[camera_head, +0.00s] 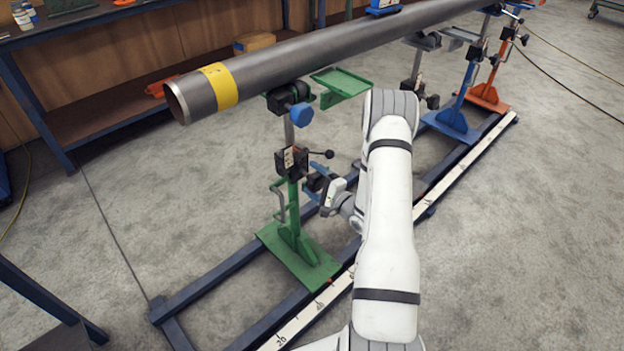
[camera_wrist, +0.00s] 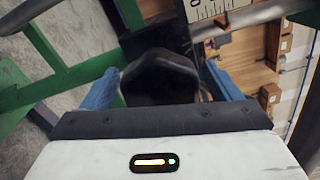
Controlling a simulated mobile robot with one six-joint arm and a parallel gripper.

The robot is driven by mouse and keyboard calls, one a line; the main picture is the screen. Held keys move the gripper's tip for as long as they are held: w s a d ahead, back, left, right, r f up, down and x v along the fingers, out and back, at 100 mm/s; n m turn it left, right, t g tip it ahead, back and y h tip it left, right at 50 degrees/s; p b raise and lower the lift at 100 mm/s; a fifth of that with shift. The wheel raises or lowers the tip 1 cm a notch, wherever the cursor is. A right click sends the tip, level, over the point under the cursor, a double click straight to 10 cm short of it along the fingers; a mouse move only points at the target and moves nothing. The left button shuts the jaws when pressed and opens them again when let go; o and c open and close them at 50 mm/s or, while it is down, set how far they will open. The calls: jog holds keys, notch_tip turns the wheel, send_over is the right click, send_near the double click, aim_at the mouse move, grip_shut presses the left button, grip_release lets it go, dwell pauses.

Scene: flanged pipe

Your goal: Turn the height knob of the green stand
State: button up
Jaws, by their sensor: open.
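The green stand (camera_head: 295,225) stands upright on the blue floor rail, under the near end of the grey pipe. Its black clamp block (camera_head: 292,160) sits partway up the post, with a ball-ended lever (camera_head: 327,154) on its right. My gripper (camera_head: 318,183) is beside the post just below this block, coming from the right. In the wrist view, a dark rounded knob (camera_wrist: 160,80) lies between the open blue fingers of my gripper (camera_wrist: 161,70), one on each side. Contact cannot be told. In the head view the knob is mostly hidden by the gripper.
The pipe (camera_head: 310,55) with a yellow band runs overhead to the back right. A blue knob (camera_head: 301,115) and a green tray (camera_head: 341,84) are above my gripper. Blue (camera_head: 455,115) and orange (camera_head: 488,95) stands are farther along the rail. Open floor lies right.

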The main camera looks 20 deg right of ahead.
aim_at(319, 184)
jog(key=v, duration=0.7)
jog(key=shift+w, duration=0.1)
